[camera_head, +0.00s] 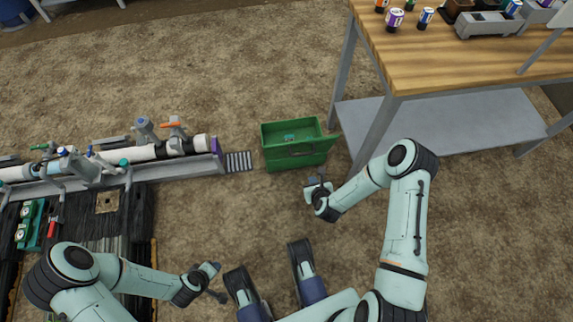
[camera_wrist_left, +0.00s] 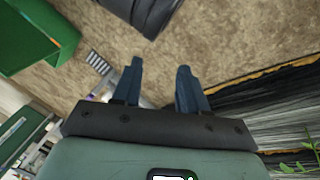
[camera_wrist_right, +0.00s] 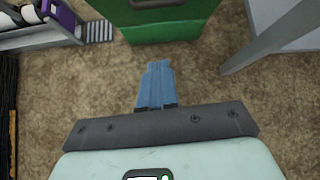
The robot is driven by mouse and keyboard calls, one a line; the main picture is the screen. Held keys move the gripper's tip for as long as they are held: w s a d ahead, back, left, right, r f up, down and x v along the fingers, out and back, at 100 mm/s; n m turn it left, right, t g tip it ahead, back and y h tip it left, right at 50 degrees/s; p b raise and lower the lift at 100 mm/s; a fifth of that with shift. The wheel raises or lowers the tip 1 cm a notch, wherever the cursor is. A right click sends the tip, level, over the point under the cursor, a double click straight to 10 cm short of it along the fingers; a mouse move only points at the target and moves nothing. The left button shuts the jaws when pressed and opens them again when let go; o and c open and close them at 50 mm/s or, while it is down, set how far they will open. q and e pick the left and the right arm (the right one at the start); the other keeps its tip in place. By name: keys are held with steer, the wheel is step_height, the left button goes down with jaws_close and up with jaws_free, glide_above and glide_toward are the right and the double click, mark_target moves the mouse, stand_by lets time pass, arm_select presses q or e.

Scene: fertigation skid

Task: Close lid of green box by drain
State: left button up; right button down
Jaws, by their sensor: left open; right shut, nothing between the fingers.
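The green box (camera_head: 268,157) stands on the floor beside the drain grate (camera_head: 239,161). Its top is open in the head view, and a small teal item (camera_head: 289,138) lies inside. A green panel with a dark handle slot, apparently the lid (camera_head: 302,153), is at the near side, its right end sticking out past the box. The right wrist view shows green panels (camera_wrist_right: 170,32) ahead of my shut, empty right gripper (camera_wrist_right: 155,85). In the head view that gripper (camera_head: 318,183) is just in front of the box, apart from it. My left gripper (camera_head: 215,282) is open and empty, low and left.
A wooden-topped table (camera_head: 450,65) with cans stands at the right, its near leg (camera_head: 372,135) close to the box. The pipe skid (camera_head: 150,172) runs along the left, ending at the drain. A dark planter bed (camera_head: 105,225) is at lower left. Bare floor lies between.

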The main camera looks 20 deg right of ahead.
steer(key=w+m, duration=0.1)
steer(key=b, duration=0.6)
glide_toward(300, 154)
steer(key=shift+w+d+f, duration=1.1)
steer(key=shift+w+f, duration=0.6)
steer(key=shift+f, duration=1.3)
arm_select(q)
steer(key=s+a+f+g, duration=0.2)
steer(key=s+f+g, duration=0.1)
steer(key=s+f, duration=0.5)
steer(key=shift+s+f+n+g, duration=0.3)
steer(key=shift+s+f+n, duration=0.1)
steer(key=shift+s, duration=0.5)
steer(key=shift+w+p, duration=0.1)
steer(key=shift+p, duration=0.2)
